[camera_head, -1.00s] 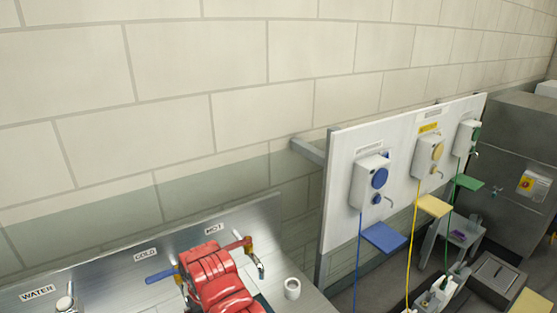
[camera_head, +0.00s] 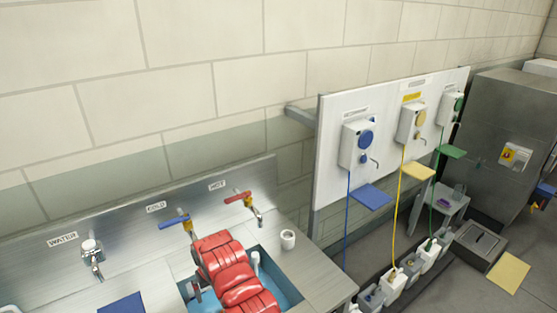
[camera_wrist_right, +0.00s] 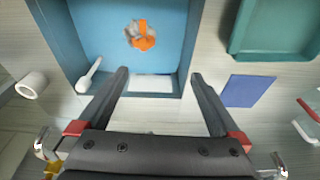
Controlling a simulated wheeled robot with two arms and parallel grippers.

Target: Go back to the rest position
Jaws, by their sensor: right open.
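My right arm, with a red segmented cover (camera_head: 230,268), reaches over the blue sink (camera_head: 290,293) in the head view. Its gripper fingers cannot be made out clearly there. In the right wrist view my right gripper (camera_wrist_right: 161,75) is open, its two dark fingers apart with nothing between them. It hangs above the near part of the blue basin (camera_wrist_right: 92,20), where an orange and grey item (camera_wrist_right: 141,35) lies. My left gripper is not in view.
The cold tap (camera_head: 180,222), hot tap (camera_head: 243,199) and water tap (camera_head: 92,250) stand along the steel back panel. A white cup (camera_head: 288,238) stands right of the sink. A white brush-like handle (camera_head: 256,262) is in the sink. A blue sheet (camera_head: 122,303) lies left.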

